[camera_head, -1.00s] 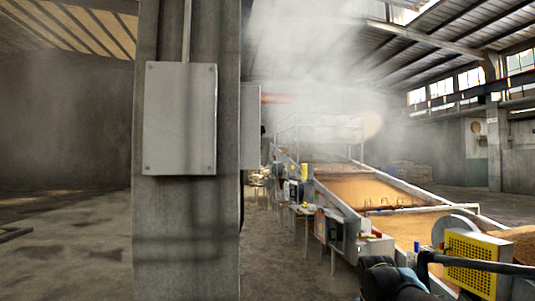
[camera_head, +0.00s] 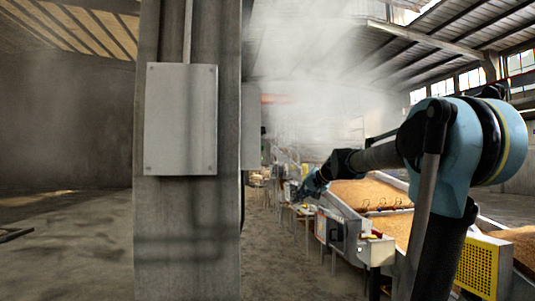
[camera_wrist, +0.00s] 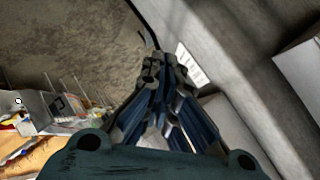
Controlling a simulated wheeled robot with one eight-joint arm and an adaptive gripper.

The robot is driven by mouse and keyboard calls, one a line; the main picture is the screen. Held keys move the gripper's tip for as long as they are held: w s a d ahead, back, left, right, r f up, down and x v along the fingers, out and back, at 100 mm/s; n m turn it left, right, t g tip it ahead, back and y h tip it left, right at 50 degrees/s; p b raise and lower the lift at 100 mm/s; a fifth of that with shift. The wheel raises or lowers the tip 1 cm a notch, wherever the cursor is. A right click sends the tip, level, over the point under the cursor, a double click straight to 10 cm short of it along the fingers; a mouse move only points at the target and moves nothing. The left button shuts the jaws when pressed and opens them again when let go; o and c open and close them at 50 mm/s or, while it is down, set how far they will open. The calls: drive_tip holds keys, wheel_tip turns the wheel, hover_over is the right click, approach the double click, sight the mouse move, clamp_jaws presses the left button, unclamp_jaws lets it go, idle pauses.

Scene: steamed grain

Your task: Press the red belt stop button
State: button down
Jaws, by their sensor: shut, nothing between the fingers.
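The red belt stop button is too small to make out for certain. A tiny reddish spot (camera_head: 376,233) shows on top of a pale box (camera_head: 380,250) at the near end of the belt line in the head view. My gripper (camera_head: 298,194) is at the end of my outstretched arm, up and to the left of that box and apart from it. In the wrist view my gripper (camera_wrist: 152,62) has its dark blue fingers together and empty, with floor and a grey column behind them. The belt side shows at the left edge there.
A concrete column (camera_head: 188,235) with a grey wall box (camera_head: 181,120) stands at left centre. The belt line (camera_head: 372,195) carries brown grain, with control boxes (camera_head: 345,232) along its side. A yellow perforated guard (camera_head: 478,265) is at lower right. Steam hangs above.

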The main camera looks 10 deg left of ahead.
drive_tip(key=w+a+r+m+t, duration=0.2)
drive_tip(key=w+r, duration=0.5)
drive_tip(key=w, duration=0.5)
drive_tip(key=w+a+r+m+t, duration=0.3)
drive_tip(key=w+r, duration=0.4)
drive_tip(key=w, duration=0.5)
drive_tip(key=w+a+r+m+t+y, duration=0.1)
drive_tip(key=w+a+r+m+t, duration=0.1)
drive_tip(key=w+r, duration=0.5)
drive_tip(key=w+a+m, duration=0.1)
drive_tip(key=w+m, duration=0.1)
drive_tip(key=w, duration=0.3)
drive_tip(key=shift+r+m+t, duration=0.15)
drive_tip(key=shift+m+t, duration=0.15)
drive_tip(key=shift+m, duration=0.1)
drive_tip(key=shift+a, duration=0.1)
drive_tip(key=w+a, duration=0.7)
drive_tip(key=a, duration=0.2)
drive_tip(key=shift+w, duration=0.2)
